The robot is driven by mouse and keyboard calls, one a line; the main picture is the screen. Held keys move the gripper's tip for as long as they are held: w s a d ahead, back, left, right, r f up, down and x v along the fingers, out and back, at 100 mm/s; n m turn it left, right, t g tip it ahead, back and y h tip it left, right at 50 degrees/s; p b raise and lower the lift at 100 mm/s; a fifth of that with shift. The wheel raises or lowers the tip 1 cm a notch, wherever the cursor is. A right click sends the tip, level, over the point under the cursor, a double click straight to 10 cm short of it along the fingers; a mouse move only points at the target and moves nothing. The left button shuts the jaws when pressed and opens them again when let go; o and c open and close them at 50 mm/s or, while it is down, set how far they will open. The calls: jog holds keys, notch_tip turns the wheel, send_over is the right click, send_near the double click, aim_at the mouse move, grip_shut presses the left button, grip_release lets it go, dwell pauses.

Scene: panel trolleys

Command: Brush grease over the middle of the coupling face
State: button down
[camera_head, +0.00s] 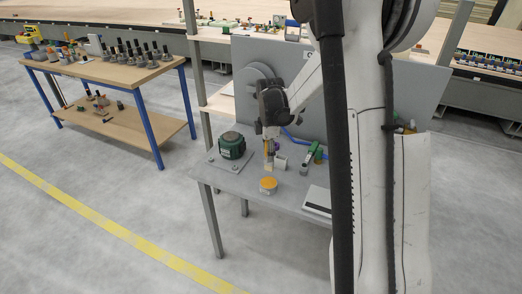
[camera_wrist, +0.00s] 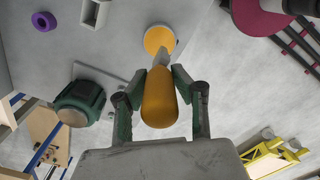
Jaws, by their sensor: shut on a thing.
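My gripper (camera_wrist: 160,92) is shut on the orange handle of a brush (camera_wrist: 159,103). The brush's grey end points toward a round tin with an orange top (camera_wrist: 157,36); I cannot tell whether they touch. In the head view my gripper (camera_head: 268,140) hangs above the grey trolley top, and the brush (camera_head: 269,152) points down, with the tin (camera_head: 268,186) below and in front of it. A grey round flange (camera_head: 247,77), probably the coupling face, is on the upright grey panel behind my wrist. My arm hides part of it.
A green round device (camera_head: 232,145) stands left on the trolley top (camera_head: 225,183). A small light block (camera_head: 281,162) and a green-handled tool (camera_head: 312,154) stand to the right. A wooden workbench (camera_head: 107,70) with many tools is at left. Open floor lies in front.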

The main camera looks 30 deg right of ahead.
aim_at(268, 164)
jog(key=shift+f+b, duration=1.25)
jog(key=shift+f, duration=1.55)
jog(key=shift+f+b, duration=0.6)
jog(key=shift+b, duration=0.15)
dwell(0.5)
jog(key=shift+r, duration=0.15)
dwell(0.4)
jog(key=shift+r+p, duration=1.55)
jog(key=shift+r, duration=1.9)
jog(key=s+a+f+m+b, duration=0.2)
jog(key=a+f+m, duration=0.4)
jog(key=a, duration=0.3)
jog(key=s+a+f+m+b, duration=0.2)
jog(key=s+a+f+m, duration=0.1)
jog(key=a+f+m, duration=0.3)
jog(key=a+m, duration=0.2)
jog(key=shift+a+f+m, duration=0.2)
jog(key=shift+a+m, duration=0.1)
jog(key=shift+a, duration=0.1)
